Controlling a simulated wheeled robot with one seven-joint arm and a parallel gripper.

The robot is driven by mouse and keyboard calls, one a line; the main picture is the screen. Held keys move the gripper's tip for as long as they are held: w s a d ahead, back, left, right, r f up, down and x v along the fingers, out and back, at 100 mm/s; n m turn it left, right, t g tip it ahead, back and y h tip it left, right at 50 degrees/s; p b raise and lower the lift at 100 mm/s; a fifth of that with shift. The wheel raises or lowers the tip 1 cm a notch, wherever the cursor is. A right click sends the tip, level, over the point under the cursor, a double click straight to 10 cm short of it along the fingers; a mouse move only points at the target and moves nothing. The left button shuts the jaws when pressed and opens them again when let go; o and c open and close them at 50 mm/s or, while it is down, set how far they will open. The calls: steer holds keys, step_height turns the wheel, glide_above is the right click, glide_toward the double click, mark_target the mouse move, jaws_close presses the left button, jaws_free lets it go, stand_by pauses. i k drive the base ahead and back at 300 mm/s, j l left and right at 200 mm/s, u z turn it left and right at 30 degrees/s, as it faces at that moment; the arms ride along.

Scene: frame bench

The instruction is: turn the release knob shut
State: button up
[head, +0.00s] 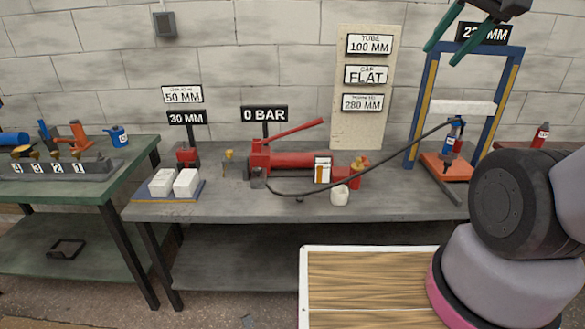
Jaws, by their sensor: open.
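A red hand pump (292,161) with a raised lever lies on the grey bench. I cannot tell from this view which is the release knob or how far either is turned. A sign (264,114) above the pump reads 0 BAR. My gripper (441,57), with green fingers, is open and empty at the upper right, high above the bench and apart from the pump.
A blue press frame (423,95) with a red base stands at the right, joined to the pump by a black hose (400,155). A white cup (339,195) and white blocks (174,183) sit near the front edge. A green table (100,182) stands left.

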mark_target(257, 171)
steer(key=i+j+u, duration=0.15)
steer(key=u, duration=0.25)
steer(key=i+u, duration=0.4)
steer(key=i+j+u, duration=0.1)
steer(key=u, duration=0.3)
